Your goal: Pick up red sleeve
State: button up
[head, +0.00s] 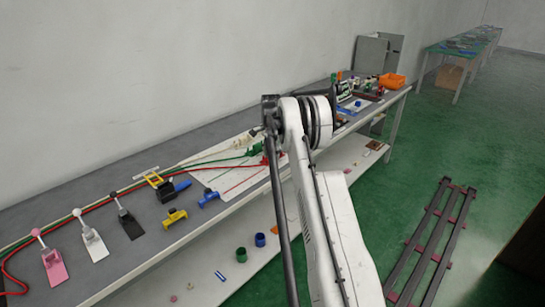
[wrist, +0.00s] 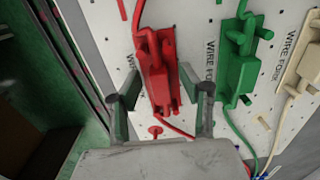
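A red block-shaped piece (wrist: 158,75) with a red cable at its upper end lies on a white board (wrist: 185,15) in the wrist view. It is the largest red part there; small red bits (wrist: 155,131) lie near it, and I cannot tell for sure which part is the sleeve. My gripper (wrist: 161,103) is open, with one finger on each side of the red piece's lower part in the picture. I cannot tell whether they touch it. In the head view a red part (head: 267,159) shows beside my arm, partly hidden.
A green fixture (wrist: 238,72) and a cream one (wrist: 307,68) stand to the right on the board. On the bench, blue (head: 209,197) and yellow (head: 175,217) parts and several levers (head: 90,236) stand to the left. Cables run along the bench.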

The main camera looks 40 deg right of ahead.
grip_shut()
jog(key=shift+r, duration=0.1)
